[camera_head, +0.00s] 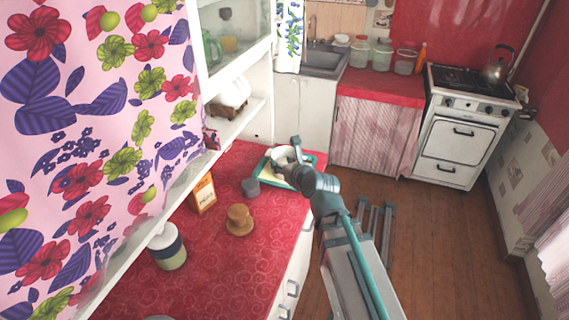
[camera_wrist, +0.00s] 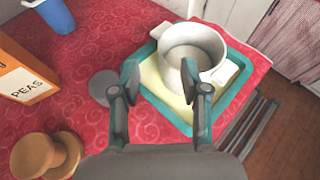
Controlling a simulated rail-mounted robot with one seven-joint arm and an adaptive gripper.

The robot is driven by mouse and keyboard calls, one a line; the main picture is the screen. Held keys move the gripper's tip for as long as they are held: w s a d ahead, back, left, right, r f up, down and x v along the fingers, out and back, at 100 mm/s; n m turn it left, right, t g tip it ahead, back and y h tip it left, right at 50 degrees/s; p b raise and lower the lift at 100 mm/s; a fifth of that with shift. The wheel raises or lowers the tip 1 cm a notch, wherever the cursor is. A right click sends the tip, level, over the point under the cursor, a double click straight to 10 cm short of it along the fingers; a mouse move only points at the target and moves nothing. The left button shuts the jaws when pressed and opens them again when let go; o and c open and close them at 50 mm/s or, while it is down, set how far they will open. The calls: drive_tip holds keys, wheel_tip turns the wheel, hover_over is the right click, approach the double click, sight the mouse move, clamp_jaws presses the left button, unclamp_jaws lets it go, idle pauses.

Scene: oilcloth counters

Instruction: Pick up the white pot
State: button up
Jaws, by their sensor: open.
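The white pot (camera_wrist: 190,52) stands upright on a teal-rimmed tray (camera_wrist: 229,103) in the wrist view, with a white handle or block at its lower right side. In the head view the pot (camera_head: 281,155) sits on the tray (camera_head: 260,167) at the far end of the red counter, partly hidden by my arm. My gripper (camera_wrist: 159,80) is open, its two fingers apart in front of the pot's near side. The right fingertip overlaps the pot's near wall in the picture; whether it touches cannot be told. Nothing is between the fingers except the view of the pot and tray.
On the red counter (camera_head: 215,265) stand an orange peas box (camera_head: 203,194), a tan spool-shaped object (camera_head: 239,219), a grey round object (camera_head: 250,187) and a lidded jar (camera_head: 167,247). Shelving borders the counter's left side. A grey stool (camera_head: 374,222) stands on the floor to the right.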

sight(282, 151)
drive_tip(key=shift+f+p+x, duration=0.1)
drive_tip(key=shift+p+x, duration=0.55)
drive_tip(key=shift+x, duration=1.65)
drive_tip(key=shift+f+p+x, duration=0.15)
drive_tip(key=shift+p+x, duration=0.45)
drive_tip(key=shift+x, duration=1.65)
drive_tip(key=shift+s+d, duration=0.1)
clamp_jaws()
